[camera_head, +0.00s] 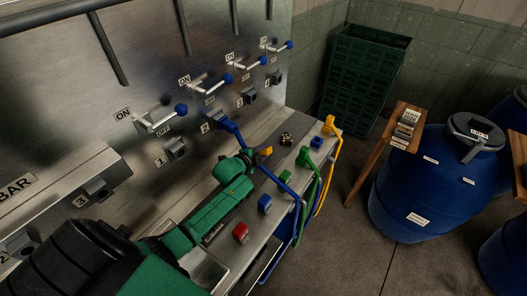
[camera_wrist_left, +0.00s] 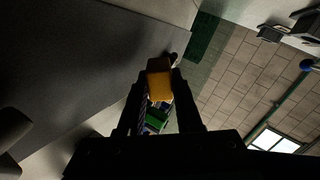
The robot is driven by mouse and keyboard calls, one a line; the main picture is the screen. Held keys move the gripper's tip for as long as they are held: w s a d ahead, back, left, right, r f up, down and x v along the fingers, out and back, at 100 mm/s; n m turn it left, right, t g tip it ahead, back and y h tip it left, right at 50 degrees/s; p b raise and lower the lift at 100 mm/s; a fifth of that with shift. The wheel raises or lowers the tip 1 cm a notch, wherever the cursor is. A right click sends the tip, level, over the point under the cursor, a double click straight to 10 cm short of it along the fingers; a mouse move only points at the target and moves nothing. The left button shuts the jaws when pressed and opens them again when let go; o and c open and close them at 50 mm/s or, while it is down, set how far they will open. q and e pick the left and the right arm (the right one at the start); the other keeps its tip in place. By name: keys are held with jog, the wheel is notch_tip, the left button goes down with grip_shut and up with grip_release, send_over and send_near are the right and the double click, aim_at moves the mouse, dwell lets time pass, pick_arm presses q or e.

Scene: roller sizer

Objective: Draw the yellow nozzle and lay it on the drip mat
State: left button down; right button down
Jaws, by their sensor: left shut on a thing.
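My left gripper (camera_head: 257,152) reaches over the metal shelf, at the end of my green arm. It is shut on an orange-yellow block-like piece (camera_wrist_left: 159,85), which also shows at its tip in the head view (camera_head: 266,151). I cannot tell whether this piece is the nozzle. A yellow nozzle-like fitting (camera_head: 328,125) with a yellow hose stands at the shelf's far right end, apart from my gripper. I cannot make out the drip mat. My right gripper is not in view.
A blue fitting (camera_head: 228,124) with a blue hose is by the panel, close to my gripper. A green fitting (camera_head: 304,157), a blue block (camera_head: 264,203) and a red block (camera_head: 241,232) line the shelf's front edge. Blue-knobbed levers (camera_head: 181,109) jut from the panel.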

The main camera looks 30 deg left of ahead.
pick_arm(q)
jog(key=c, duration=1)
grip_release()
jog(key=shift+s+r, duration=0.15)
jog(key=o, duration=0.5)
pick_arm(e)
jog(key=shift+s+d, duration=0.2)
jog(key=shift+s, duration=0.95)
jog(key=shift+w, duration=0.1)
pick_arm(q)
jog(key=shift+s, duration=0.1)
jog(key=b+v, duration=0.1)
jog(key=v, duration=1.3)
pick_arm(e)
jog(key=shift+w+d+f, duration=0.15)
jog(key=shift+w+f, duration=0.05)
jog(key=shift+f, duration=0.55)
